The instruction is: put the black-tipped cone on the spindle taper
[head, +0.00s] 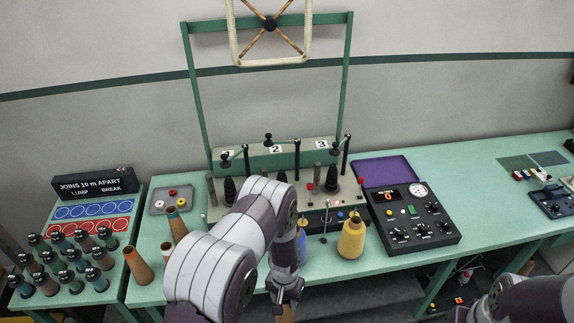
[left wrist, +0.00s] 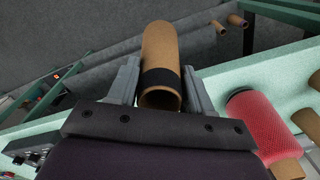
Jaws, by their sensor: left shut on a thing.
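My left gripper (head: 286,292) hangs low at the table's front edge and is shut on a brown cone. Only a small part of this cone shows below the fingers in the head view. In the left wrist view the cone (left wrist: 160,52) lies between the two fingers (left wrist: 160,88), with a black band near its closer, open end. At the back of the table stands the spindle unit with black tapers, including one at left (head: 229,187) and one at right (head: 332,178). My left arm hides part of the unit. My right gripper is out of view.
A yellow yarn cone (head: 351,238) stands in front of the unit, and a blue one (head: 302,248) is partly hidden by my arm. Brown cones (head: 139,267) stand at left. A black control box (head: 411,217) is at right. A red yarn cone (left wrist: 262,125) shows in the left wrist view.

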